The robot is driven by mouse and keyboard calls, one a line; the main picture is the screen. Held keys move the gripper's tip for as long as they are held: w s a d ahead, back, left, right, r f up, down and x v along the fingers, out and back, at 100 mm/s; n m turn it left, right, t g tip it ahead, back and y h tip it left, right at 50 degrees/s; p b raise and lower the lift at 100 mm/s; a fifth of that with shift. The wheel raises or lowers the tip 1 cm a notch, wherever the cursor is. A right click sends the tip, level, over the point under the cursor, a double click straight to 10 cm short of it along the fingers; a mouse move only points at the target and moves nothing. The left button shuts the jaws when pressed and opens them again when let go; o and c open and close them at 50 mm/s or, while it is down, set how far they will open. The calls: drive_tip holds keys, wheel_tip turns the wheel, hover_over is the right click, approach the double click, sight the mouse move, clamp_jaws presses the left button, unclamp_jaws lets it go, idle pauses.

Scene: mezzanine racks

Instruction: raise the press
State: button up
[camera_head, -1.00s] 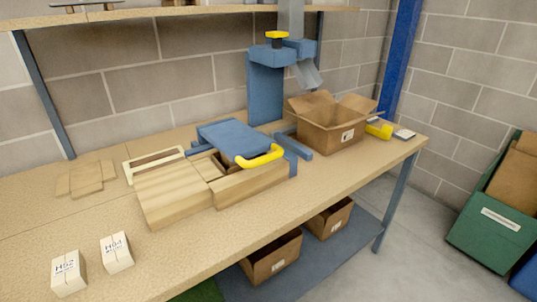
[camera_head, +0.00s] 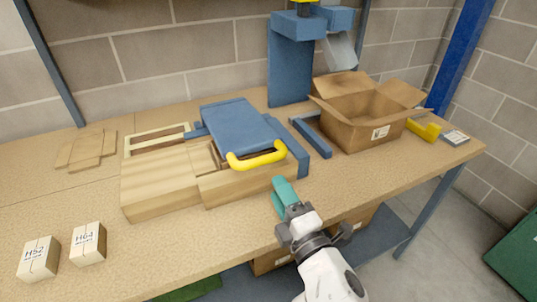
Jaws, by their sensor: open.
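The press appears to be the blue flat plate (camera_head: 238,130) with a curved yellow handle (camera_head: 257,158) along its front edge. It lies low over a pale wooden block assembly (camera_head: 160,180) on the bench. My gripper (camera_head: 284,193) has teal fingertips and is just in front of the handle, slightly below and right of it in the picture, apart from it. The jaws are open, with nothing seen between them. The space beneath the plate is mostly hidden.
A blue column (camera_head: 290,65) stands behind the plate. An open cardboard box (camera_head: 365,118) and a yellow object (camera_head: 424,131) are at right. Small labelled white blocks (camera_head: 88,243) stand at front left. Thin wooden slats (camera_head: 88,148) lie at back left.

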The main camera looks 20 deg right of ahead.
sight(264, 164)
drive_tip(key=w, duration=0.3)
drive_tip(key=w+r, duration=0.1)
drive_tip(key=w, duration=0.2)
drive_tip(key=w+p, duration=0.1)
drive_tip(key=w, duration=0.3)
drive_tip(key=shift+w+r, duration=0.1)
drive_tip(key=shift+r, duration=0.05)
drive_tip(key=shift+c, duration=0.3)
clamp_jaws()
